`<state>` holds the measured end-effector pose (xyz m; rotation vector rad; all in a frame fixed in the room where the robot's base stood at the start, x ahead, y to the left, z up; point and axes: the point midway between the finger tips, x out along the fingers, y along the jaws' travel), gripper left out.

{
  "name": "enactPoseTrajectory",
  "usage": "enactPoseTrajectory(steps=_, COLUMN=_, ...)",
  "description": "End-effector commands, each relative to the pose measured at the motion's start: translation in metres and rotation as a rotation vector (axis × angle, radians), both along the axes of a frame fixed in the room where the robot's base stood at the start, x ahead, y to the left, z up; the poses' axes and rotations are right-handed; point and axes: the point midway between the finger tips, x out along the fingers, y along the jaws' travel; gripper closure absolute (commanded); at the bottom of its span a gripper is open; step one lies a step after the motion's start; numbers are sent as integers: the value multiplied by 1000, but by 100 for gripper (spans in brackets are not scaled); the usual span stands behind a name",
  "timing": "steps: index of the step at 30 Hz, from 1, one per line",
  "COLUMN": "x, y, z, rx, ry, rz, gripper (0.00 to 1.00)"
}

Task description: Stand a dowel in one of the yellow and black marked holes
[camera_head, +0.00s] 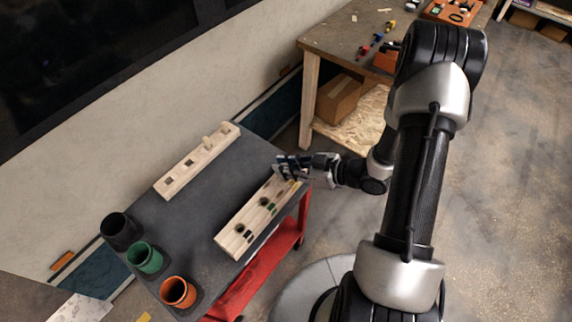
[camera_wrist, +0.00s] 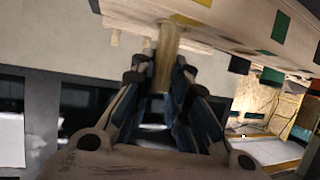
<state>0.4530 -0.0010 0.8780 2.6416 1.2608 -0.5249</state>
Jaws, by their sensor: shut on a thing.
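My gripper (camera_head: 288,168) is at the far right end of the near wooden block (camera_head: 231,243), just above it. In the wrist view my gripper (camera_wrist: 165,92) is shut on a pale wooden dowel (camera_wrist: 166,52). The dowel's far end overlaps the edge of the block (camera_wrist: 235,20) in the picture; I cannot tell whether it is in a hole. The block bears green and black marks, and a yellow mark (camera_wrist: 186,19) shows near the dowel. The gripper hides that end of the block in the head view.
A second wooden block (camera_head: 180,176) with square holes lies at the back of the dark cart top (camera_head: 190,213); a dowel (camera_head: 207,143) stands in it. Black (camera_head: 118,231), green (camera_head: 145,258) and orange (camera_head: 178,292) cups stand at the left end. A workbench (camera_head: 345,37) stands behind.

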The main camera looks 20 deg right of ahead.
Motion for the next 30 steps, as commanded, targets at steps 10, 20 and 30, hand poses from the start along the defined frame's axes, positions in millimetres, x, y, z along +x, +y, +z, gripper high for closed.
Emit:
enactPoseTrajectory(steps=10, x=0, y=0, z=-5, rx=0, ry=0, rz=-1, gripper=96)
enactPoseTrajectory(steps=20, x=0, y=0, z=-9, rx=0, ry=0, rz=-1, gripper=96)
enactPoseTrajectory(steps=30, x=0, y=0, z=-20, rx=0, ry=0, rz=-1, gripper=96)
